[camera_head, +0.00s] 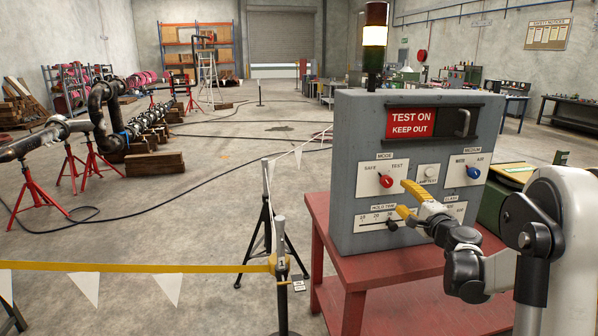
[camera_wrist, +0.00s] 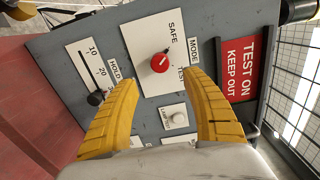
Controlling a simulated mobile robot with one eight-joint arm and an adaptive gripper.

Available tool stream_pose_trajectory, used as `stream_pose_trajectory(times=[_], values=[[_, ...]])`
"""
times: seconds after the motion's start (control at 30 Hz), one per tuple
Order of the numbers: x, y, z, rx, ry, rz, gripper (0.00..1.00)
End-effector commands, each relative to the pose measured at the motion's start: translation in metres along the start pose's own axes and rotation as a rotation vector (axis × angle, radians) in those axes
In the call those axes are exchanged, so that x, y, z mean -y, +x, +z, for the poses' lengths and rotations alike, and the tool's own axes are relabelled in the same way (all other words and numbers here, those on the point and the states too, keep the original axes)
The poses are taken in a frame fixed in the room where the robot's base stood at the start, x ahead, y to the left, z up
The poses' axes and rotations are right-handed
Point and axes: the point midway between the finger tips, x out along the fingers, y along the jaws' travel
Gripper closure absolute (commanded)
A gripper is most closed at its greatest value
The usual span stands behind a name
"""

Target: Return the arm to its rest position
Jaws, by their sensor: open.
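My gripper (camera_head: 402,198) is in front of the grey control box (camera_head: 345,150), its yellow fingers apart and nothing between them. In the wrist view, my gripper (camera_wrist: 161,77) has one finger on each side of the picture. The red mode knob (camera_wrist: 160,63) lies just beyond the gap between the fingertips. It also shows in the head view (camera_head: 386,181), up and left of the fingers, and looks clear of them. My arm (camera_head: 470,262) reaches in from the right. The contact between fingers and panel cannot be made out, but the gripper looks apart from it.
The box stands on a red table (camera_head: 380,266). The panel has a hold-time slider (camera_wrist: 96,97), a white lamp-test button (camera_wrist: 178,111), a blue medium knob (camera_head: 473,172) and a "TEST ON" sign (camera_head: 411,122). A yellow barrier tape (camera_head: 130,267) runs at left.

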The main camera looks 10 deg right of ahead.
Motion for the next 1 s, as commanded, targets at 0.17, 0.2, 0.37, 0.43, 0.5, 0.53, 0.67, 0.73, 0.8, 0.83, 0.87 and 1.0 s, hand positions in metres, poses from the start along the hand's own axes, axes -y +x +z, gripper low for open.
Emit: stream_pose_trajectory(times=[0.17,0.2,0.37,0.43,0.5,0.53,0.67,0.73,0.8,0.83,0.87,1.0], values=[[0.016,-0.017,0.071,0.099,-0.155,0.094,0.44],[0.019,-0.027,0.095,0.136,-0.215,0.130,0.44],[0.017,-0.087,0.188,0.295,-0.488,0.285,0.44],[0.010,-0.120,0.220,0.362,-0.609,0.352,0.44],[0.000,-0.158,0.245,0.424,-0.732,0.418,0.44],[-0.006,-0.174,0.254,0.452,-0.785,0.446,0.44],[-0.033,-0.249,0.278,0.554,-1.018,0.564,0.44],[-0.048,-0.286,0.282,0.599,-1.137,0.623,0.44],[-0.062,-0.318,0.281,0.633,-1.242,0.675,0.44],[-0.067,-0.329,0.279,0.644,-1.282,0.695,0.44],[-0.072,-0.340,0.277,0.654,-1.319,0.712,0.44],[-0.086,-0.371,0.268,0.681,-1.437,0.769,0.44]])
